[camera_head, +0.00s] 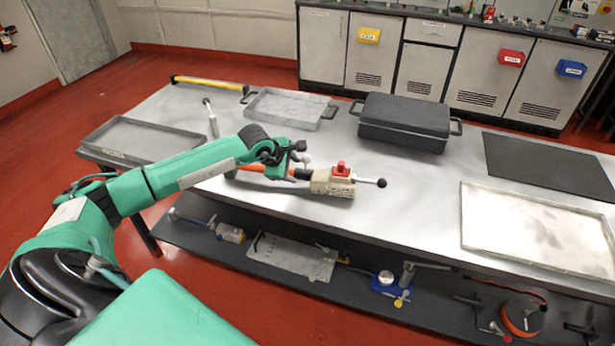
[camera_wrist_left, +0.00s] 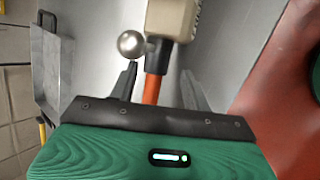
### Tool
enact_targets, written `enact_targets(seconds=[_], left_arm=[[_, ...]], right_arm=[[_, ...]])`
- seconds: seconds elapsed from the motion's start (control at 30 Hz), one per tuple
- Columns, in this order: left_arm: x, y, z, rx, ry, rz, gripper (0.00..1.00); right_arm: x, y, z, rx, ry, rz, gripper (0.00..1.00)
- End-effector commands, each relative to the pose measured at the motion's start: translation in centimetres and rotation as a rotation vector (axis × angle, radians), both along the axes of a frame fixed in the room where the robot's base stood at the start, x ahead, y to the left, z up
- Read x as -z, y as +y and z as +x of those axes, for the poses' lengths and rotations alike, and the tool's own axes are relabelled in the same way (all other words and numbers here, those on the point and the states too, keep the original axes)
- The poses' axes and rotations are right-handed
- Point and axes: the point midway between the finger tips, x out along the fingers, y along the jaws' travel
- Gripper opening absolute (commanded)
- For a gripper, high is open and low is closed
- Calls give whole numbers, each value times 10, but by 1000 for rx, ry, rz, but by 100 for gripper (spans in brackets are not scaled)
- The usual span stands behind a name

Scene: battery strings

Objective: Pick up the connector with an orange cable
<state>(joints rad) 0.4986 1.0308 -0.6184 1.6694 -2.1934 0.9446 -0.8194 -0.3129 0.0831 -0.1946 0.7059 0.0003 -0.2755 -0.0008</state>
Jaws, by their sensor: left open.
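The connector (camera_head: 335,184) is a beige block with a red knob on top and a black ball-ended lever to its right. It lies on the grey table near the front edge. Its orange cable (camera_head: 248,167) leaves on the left and passes under my left arm. My left gripper (camera_head: 296,161) is open just left of and above the connector. In the left wrist view, the cable (camera_wrist_left: 151,90) and black collar (camera_wrist_left: 157,62) show between the open fingers (camera_wrist_left: 161,88), with the beige body (camera_wrist_left: 172,18) beyond. A silver ball (camera_wrist_left: 131,43) sits beside the left finger. Contact is not clear.
A shallow grey tray (camera_head: 288,104) and a black lidded case (camera_head: 404,116) stand at the back of the table (camera_head: 400,220). Another tray (camera_head: 145,130) is at left. A black mat (camera_head: 550,163) and white panel (camera_head: 530,225) lie at right. A lower shelf (camera_head: 350,283) holds tools.

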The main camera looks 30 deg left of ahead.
Motion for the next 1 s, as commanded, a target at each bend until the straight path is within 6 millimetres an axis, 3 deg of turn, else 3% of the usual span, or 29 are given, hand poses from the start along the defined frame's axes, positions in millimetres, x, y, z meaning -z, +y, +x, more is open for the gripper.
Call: enact_targets(seconds=[0.37,0.6,0.93,1.0], left_arm=[[20,-4,20,-1,0,-5,49],[44,-5,37,0,0,-3,49],[49,-5,39,0,0,-1,49],[49,-5,39,0,0,-1,35]], right_arm=[[-9,-1,-8,0,3,-1,0],[-10,-3,-29,-3,25,-3,0],[-11,-1,-23,-4,15,1,0],[-11,-1,-22,-4,14,1,0]])
